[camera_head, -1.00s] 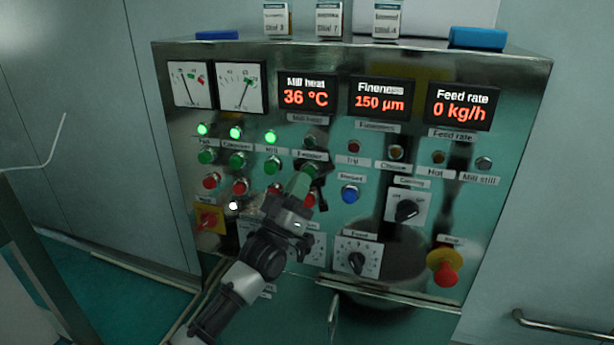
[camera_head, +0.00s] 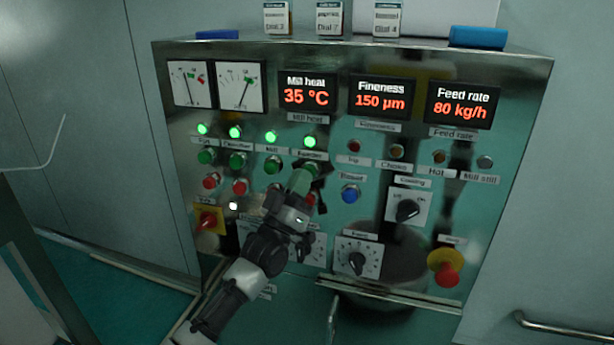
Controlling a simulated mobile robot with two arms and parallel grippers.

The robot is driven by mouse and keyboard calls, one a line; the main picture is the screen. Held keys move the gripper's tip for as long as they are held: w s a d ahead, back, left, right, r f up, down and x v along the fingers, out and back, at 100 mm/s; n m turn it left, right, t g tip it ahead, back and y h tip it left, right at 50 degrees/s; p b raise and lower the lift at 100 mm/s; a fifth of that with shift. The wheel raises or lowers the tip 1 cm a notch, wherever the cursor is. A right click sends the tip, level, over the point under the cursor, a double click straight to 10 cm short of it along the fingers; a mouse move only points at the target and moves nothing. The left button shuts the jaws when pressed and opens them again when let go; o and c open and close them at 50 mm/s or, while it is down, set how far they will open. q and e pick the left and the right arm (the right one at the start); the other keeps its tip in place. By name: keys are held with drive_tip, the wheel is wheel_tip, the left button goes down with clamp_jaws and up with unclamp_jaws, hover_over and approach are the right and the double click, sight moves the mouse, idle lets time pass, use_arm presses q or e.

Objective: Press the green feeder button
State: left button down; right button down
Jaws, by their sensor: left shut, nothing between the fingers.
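The control panel (camera_head: 440,215) fills the middle of the view. The feeder column is the fourth from the left, with its small green lamp (camera_head: 310,141) lit above its label. The green feeder button is largely hidden behind my left gripper (camera_head: 306,177), which is shut, empty and at the button's place. I cannot tell whether the fingertips touch it. Three other green buttons sit to the left, one of them the mill button (camera_head: 273,164). The feed rate display (camera_head: 462,105) reads 80 kg/h. My right gripper is not in view.
Red buttons (camera_head: 240,187) sit below the green ones. A blue button (camera_head: 350,193), a feed dial (camera_head: 357,262), a cooling switch (camera_head: 407,210) and a red stop knob (camera_head: 446,268) are to the right. Small boxes (camera_head: 329,18) stand on top.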

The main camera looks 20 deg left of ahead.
use_arm(q)
drive_tip(key=shift+s, duration=0.15)
drive_tip(key=shift+s+p, duration=0.65)
drive_tip(key=shift+s, duration=0.1)
drive_tip(key=s+p, duration=0.3)
drive_tip(key=s, duration=0.2)
drive_tip(key=shift+a, duration=0.1)
idle(0.8)
